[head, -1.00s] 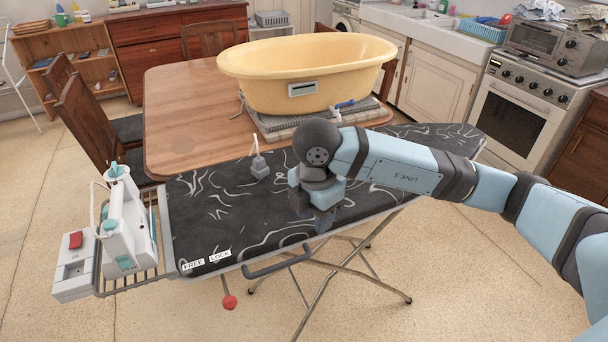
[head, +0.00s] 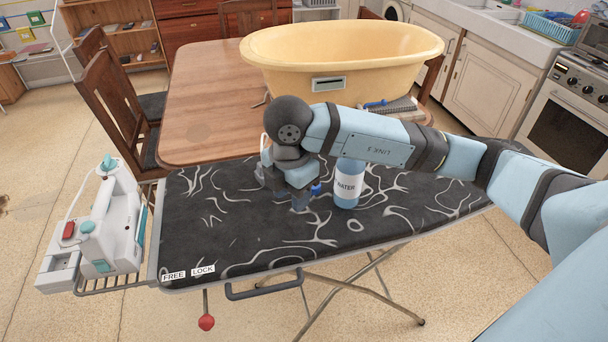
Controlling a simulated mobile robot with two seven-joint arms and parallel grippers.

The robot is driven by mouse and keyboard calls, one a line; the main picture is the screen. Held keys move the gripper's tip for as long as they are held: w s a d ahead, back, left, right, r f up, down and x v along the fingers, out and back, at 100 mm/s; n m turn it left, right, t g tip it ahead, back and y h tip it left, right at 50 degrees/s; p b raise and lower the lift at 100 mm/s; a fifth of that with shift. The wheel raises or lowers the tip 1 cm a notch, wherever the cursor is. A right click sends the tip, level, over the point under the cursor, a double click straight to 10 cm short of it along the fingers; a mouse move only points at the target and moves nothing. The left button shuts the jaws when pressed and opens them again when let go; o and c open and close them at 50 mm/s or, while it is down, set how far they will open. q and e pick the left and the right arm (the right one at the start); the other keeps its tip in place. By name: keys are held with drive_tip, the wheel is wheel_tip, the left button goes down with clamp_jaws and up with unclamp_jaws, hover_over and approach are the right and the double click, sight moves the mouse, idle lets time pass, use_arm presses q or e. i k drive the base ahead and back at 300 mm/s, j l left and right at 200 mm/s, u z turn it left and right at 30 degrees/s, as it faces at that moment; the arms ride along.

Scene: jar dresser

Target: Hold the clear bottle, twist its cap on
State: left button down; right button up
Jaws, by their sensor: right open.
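The clear bottle (head: 347,191), with a white label reading "WATER" and bluish contents, stands upright on the black patterned ironing board (head: 240,240). Its top is hidden behind my right forearm. My right gripper (head: 301,207) is open and points down at the board, just left of the bottle and apart from it. A small blue thing (head: 316,188) shows between the gripper and the bottle; I cannot tell whether it is the cap. My left gripper is out of view.
A white and teal appliance (head: 108,225) stands on the rack at the board's left end. A yellow tub (head: 300,63) sits on the wooden table (head: 205,105) behind. The board's left and front parts are clear.

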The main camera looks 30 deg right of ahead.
sight(350, 174)
drive_tip(key=l+u, duration=0.35)
drive_tip(key=l, duration=0.25)
drive_tip(key=l+u, duration=0.35)
drive_tip(key=l, duration=0.25)
drive_tip(key=k+l+u, duration=0.1)
drive_tip(key=l+u, duration=0.25)
drive_tip(key=l, duration=0.25)
drive_tip(key=k+l, duration=0.15)
